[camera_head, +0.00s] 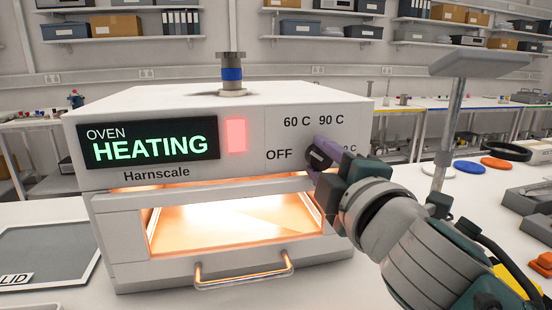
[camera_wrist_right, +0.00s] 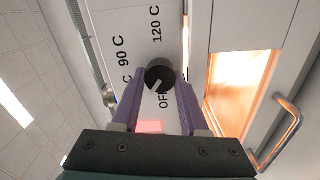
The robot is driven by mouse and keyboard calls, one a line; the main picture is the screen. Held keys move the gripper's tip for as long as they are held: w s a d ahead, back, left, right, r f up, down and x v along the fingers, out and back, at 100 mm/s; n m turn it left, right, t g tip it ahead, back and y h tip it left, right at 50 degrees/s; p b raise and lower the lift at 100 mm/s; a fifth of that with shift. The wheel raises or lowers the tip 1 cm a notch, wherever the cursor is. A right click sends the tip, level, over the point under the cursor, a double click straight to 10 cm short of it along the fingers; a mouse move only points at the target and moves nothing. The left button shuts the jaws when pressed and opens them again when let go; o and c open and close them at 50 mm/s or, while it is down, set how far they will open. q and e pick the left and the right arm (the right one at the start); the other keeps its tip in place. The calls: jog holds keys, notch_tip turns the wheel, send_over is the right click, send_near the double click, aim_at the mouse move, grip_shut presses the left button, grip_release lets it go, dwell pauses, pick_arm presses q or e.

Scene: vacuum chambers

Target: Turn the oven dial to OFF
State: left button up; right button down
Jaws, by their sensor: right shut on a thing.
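The oven (camera_head: 185,255) shows HEATING in green on its display (camera_head: 150,143), and a red light (camera_head: 236,135) glows beside it. The dark round dial (camera_wrist_right: 160,75) is on the right part of the oven's front. My right gripper (camera_wrist_right: 158,82) is shut on the dial, with a purple finger on either side. In the right wrist view the dial's white mark points down and left, between the OFF label (camera_wrist_right: 163,100) and the 60 C label, nearer OFF. The gripper hides part of the 120 C label in the head view. My left gripper is not in view.
The oven's window glows orange above a bar handle (camera_head: 243,274). A metal fitting with a blue band (camera_head: 232,74) stands on the oven. Coloured discs (camera_head: 497,163) and grey parts are on the table at right.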

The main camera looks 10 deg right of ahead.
jog(key=n, duration=0.3)
jog(key=shift+n, duration=0.3)
jog(key=shift+f+n, duration=0.1)
jog(key=shift+n, duration=1.6)
jog(key=shift+c, duration=2.1)
grip_release()
jog(key=shift+f, duration=0.1)
